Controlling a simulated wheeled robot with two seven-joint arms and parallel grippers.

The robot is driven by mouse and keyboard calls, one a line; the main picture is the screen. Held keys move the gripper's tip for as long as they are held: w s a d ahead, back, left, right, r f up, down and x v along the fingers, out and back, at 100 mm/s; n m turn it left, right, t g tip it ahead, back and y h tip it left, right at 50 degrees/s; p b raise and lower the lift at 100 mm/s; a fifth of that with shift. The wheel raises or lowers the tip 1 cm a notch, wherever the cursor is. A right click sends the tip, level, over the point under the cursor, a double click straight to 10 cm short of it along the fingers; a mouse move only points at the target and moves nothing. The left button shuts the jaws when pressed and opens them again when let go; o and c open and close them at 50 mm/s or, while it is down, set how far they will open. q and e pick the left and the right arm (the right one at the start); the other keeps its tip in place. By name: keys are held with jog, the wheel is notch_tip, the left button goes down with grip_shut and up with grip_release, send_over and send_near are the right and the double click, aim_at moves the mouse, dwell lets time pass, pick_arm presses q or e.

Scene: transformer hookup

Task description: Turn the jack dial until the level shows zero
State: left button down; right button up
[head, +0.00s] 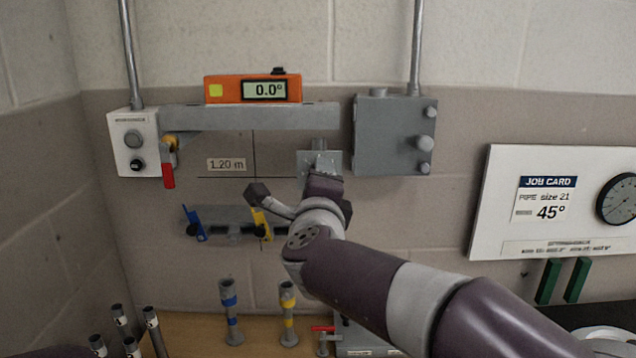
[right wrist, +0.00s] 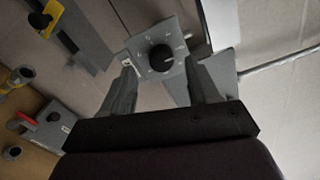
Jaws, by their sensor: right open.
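The orange level (head: 253,89) sits on a grey beam (head: 230,118) on the wall, and its display reads 0.0°. In the right wrist view the jack dial (right wrist: 162,57) is a black round knob on a grey plate with marks around it. In the head view the dial's plate (head: 331,158) shows below the beam's right end, and my gripper hides the knob. My right gripper (right wrist: 162,70) is open, with its fingers on either side of the dial in that view and a gap to the knob. My left gripper is not in view.
A grey box (head: 394,134) is on the wall right of the dial, and a white box with a red lever (head: 168,168) is at left. A rail with blue and yellow clamps (head: 225,225) lies below. Several posts (head: 288,312) stand on the bench. A job card board (head: 530,225) is at right.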

jog(key=s, duration=0.9)
jog(key=shift+s+b, duration=0.4)
jog(key=shift+b, duration=0.05)
jog(key=s+a+f+n+g+y+p, duration=0.1)
jog(key=s+a+f+n+g+y, duration=0.2)
jog(key=a+f+n+g+y, duration=0.75)
jog(key=s+d+f+n+t+h+p, duration=0.2)
jog(key=d+f+n+h, duration=0.3)
jog(key=n, duration=0.4)
jog(key=s+d+f+g+h+p, duration=0.1)
jog(key=s+d+f+g, duration=0.1)
jog(key=d, duration=0.6)
jog(key=s+d+f+n+g+h+p, duration=0.1)
jog(key=s+d+f+g+h+p, duration=0.1)
jog(key=s+d+f, duration=0.3)
jog(key=s+d+f+g+h+p, duration=0.2)
jog(key=s+d+f+g, duration=0.2)
jog(key=d+f, duration=0.3)
jog(key=d, duration=0.4)
jog(key=shift+f+n, duration=0.25)
jog(key=shift+n, duration=0.1)
